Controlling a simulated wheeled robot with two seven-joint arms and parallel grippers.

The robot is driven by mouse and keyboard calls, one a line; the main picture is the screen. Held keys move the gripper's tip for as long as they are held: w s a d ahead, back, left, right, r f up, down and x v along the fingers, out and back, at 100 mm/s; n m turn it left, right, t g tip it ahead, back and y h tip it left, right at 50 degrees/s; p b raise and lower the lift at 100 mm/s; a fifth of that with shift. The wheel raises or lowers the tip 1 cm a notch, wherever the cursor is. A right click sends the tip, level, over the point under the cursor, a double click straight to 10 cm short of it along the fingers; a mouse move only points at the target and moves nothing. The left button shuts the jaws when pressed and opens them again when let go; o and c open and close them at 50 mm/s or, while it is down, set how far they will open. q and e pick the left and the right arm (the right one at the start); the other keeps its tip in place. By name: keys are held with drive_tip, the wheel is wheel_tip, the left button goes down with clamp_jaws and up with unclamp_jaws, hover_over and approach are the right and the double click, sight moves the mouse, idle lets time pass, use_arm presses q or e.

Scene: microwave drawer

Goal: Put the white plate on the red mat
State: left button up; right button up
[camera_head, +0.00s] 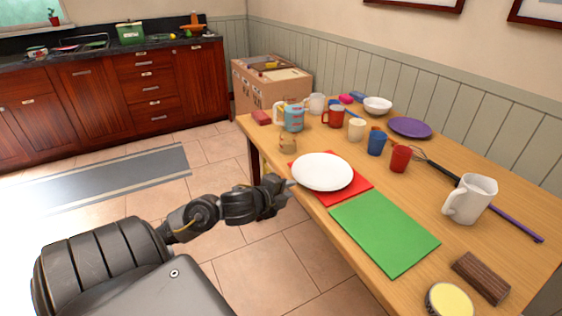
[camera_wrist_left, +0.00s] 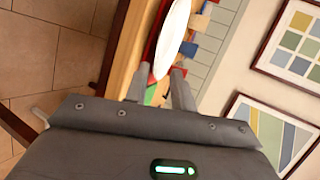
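The white plate (camera_head: 323,171) lies flat over the red mat (camera_head: 352,189) near the table's left edge. The mat shows around its front and right sides, and the plate hides the rest. I cannot tell if the plate's underside fully touches the mat. My left gripper (camera_head: 288,189) is at the table's edge, just left of the plate's rim. In the left wrist view, its fingers (camera_wrist_left: 159,88) stand apart, with the plate (camera_wrist_left: 172,38) edge-on just beyond the fingertips. I see nothing held between them. My right gripper is in neither view.
A green mat (camera_head: 385,232) lies in front of the red one. Cups, a white bowl (camera_head: 377,105), a purple plate (camera_head: 410,127) and a whisk (camera_head: 438,168) stand behind. A white mug (camera_head: 470,199), brown block (camera_head: 481,278) and yellow-topped tin (camera_head: 449,300) are at right.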

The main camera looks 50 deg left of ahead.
use_arm(q)
drive_tip(key=shift+v, duration=1.6)
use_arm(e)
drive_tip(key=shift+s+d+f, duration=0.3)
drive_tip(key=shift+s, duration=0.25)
use_arm(q)
drive_tip(key=s+a+f+n+g, duration=0.1)
drive_tip(key=s+f+n+g, duration=0.15)
drive_tip(key=f, duration=0.75)
drive_tip(key=s+f+n+g, duration=0.1)
drive_tip(key=f+n, duration=0.2)
drive_tip(key=f, duration=0.7)
drive_tip(key=s+a+f+n+g, duration=0.1)
drive_tip(key=f+n+g, duration=0.15)
drive_tip(key=f, duration=0.75)
drive_tip(key=s+d+f+n+g, duration=0.2)
drive_tip(key=s+d+f, duration=0.3)
drive_tip(key=s+f, duration=0.3)
drive_tip(key=s+d+f+n+g, duration=0.1)
drive_tip(key=s+d+f+n, duration=0.1)
drive_tip(key=s+d+f, duration=0.3)
drive_tip(key=s+d+f+n+g+h, duration=0.1)
drive_tip(key=s+d+f, duration=0.4)
drive_tip(key=s+f, duration=0.7)
drive_tip(key=shift+f+n+g, duration=0.5)
drive_tip(key=shift+n+g, duration=0.2)
drive_tip(key=shift+g, duration=0.1)
drive_tip(key=shift+s, duration=0.15)
